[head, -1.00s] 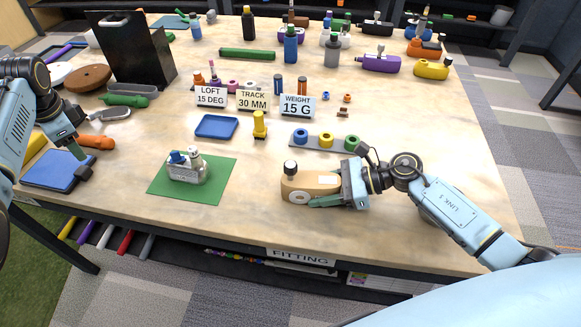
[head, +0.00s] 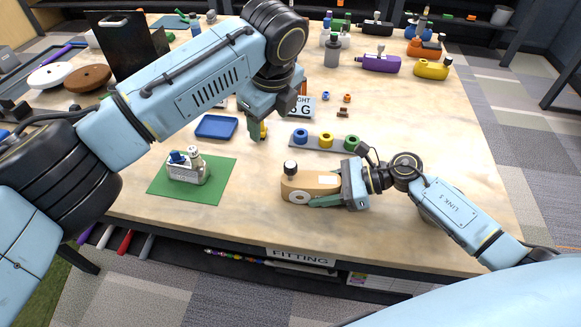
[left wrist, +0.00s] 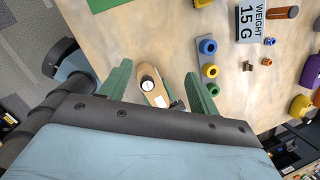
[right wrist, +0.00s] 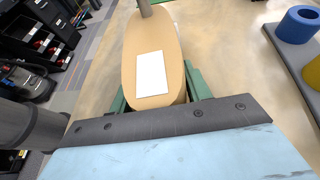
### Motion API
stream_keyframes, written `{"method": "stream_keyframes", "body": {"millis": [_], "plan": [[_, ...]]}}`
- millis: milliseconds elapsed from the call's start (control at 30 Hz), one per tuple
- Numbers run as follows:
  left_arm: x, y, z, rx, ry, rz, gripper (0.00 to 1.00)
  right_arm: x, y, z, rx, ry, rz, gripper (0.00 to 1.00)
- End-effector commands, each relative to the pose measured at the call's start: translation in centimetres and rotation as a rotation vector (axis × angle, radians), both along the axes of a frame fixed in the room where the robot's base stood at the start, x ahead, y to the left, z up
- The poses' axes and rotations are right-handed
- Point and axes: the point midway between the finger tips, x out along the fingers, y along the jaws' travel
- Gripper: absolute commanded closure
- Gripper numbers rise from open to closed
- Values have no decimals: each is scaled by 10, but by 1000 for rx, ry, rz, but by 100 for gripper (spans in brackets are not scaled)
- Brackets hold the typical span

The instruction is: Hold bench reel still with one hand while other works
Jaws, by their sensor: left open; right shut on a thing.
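The bench reel (head: 312,184) is a tan, rounded body with a black knob and a white disc on its side, at the front middle-right of the table in the head view. My right gripper (head: 335,190) is shut on its right end. In the right wrist view the reel (right wrist: 152,60) lies between the green fingers, a white label on top. My left gripper (head: 272,118) is open and empty, above the table behind and left of the reel. In the left wrist view the reel (left wrist: 153,88) shows between its spread fingers, further off and apart from them.
A grey strip with blue, yellow and green rings (head: 325,140) lies behind the reel. A green mat (head: 215,190) with a small grey holder (head: 186,172) is at left. A blue tray (head: 216,127) lies behind it. Bare table surrounds the reel's front and left.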

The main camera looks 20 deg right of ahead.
Motion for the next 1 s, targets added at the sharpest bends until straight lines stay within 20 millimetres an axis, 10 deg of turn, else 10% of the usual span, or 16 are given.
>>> {"method": "stream_keyframes", "body": {"millis": [300,1000], "plan": [[-62,-31,-15,123,25,-247,38,0,0,0,-1,0,0,81],[-45,-28,-96,127,30,-255,38,0,0,0,-1,0,0,81]]}}
